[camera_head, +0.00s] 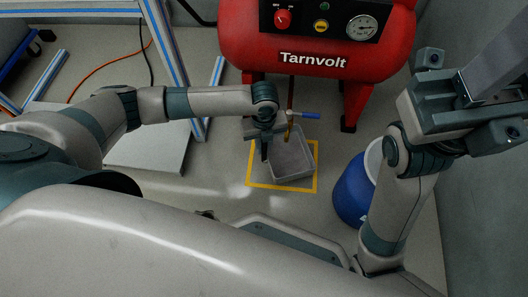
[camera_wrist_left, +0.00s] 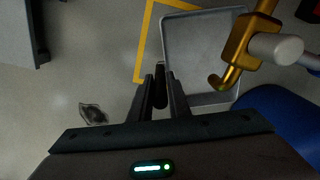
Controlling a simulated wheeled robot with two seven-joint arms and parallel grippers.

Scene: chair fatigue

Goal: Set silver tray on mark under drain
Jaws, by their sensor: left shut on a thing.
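The silver tray (camera_head: 291,163) is a shallow grey rectangular pan, turned slightly against the yellow square mark (camera_head: 282,189) on the floor. It covers much of the mark and overlaps its far side in the head view. I cannot tell whether it touches the floor. My left gripper (camera_head: 265,152) is shut on the tray's left side; the tray (camera_wrist_left: 200,55) and the fingers (camera_wrist_left: 161,92) also show in the left wrist view. The brass drain valve (camera_head: 290,122) with a blue lever hangs over the tray's far part.
The red Tarnvolt compressor (camera_head: 313,42) stands behind the drain on legs. A blue bucket (camera_head: 352,190) is close to the mark's right. A pale flat panel (camera_head: 150,150) lies left. A small grey scrap (camera_wrist_left: 92,113) lies on the floor. Floor left of the mark is mostly bare.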

